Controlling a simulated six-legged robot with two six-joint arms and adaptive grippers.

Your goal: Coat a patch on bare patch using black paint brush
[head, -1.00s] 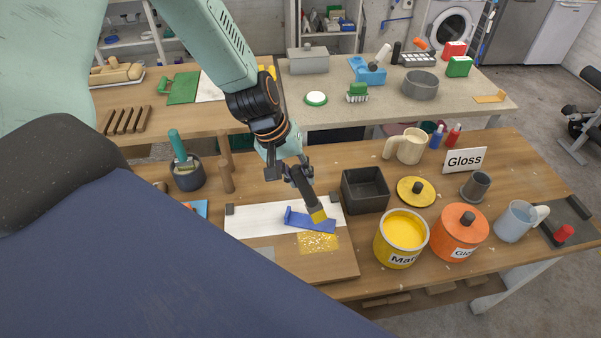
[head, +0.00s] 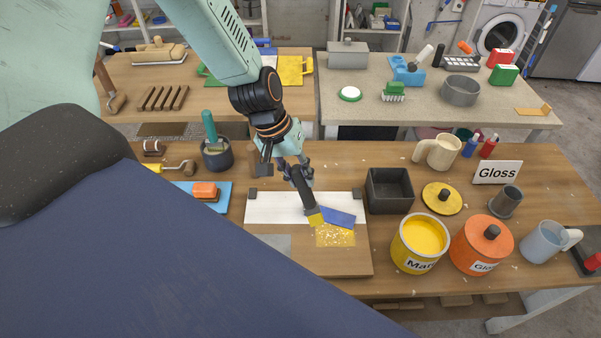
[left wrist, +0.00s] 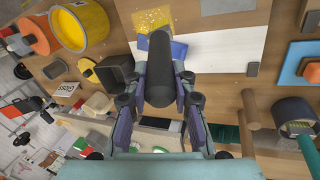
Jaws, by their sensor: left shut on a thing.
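My left gripper (head: 300,170) is shut on the dark handle of the black paint brush (head: 304,194), which is tilted with its yellow-coated tip pointing down. The tip is at the upper left of the speckled yellow patch (head: 336,237) on the board (head: 310,263); I cannot tell if it touches the surface. A blue piece (head: 340,217) lies just above the patch, its left end hidden by the brush. In the left wrist view the brush handle (left wrist: 161,75) is between the fingers, and the patch (left wrist: 152,19) shows beyond it. My right gripper is not in view.
An open yellow paint tin (head: 420,243) and an orange lidded tin (head: 481,245) stand right of the board. A black square tray (head: 389,190) is behind them. An orange sponge (head: 205,191) and a dark pot (head: 216,154) are at left.

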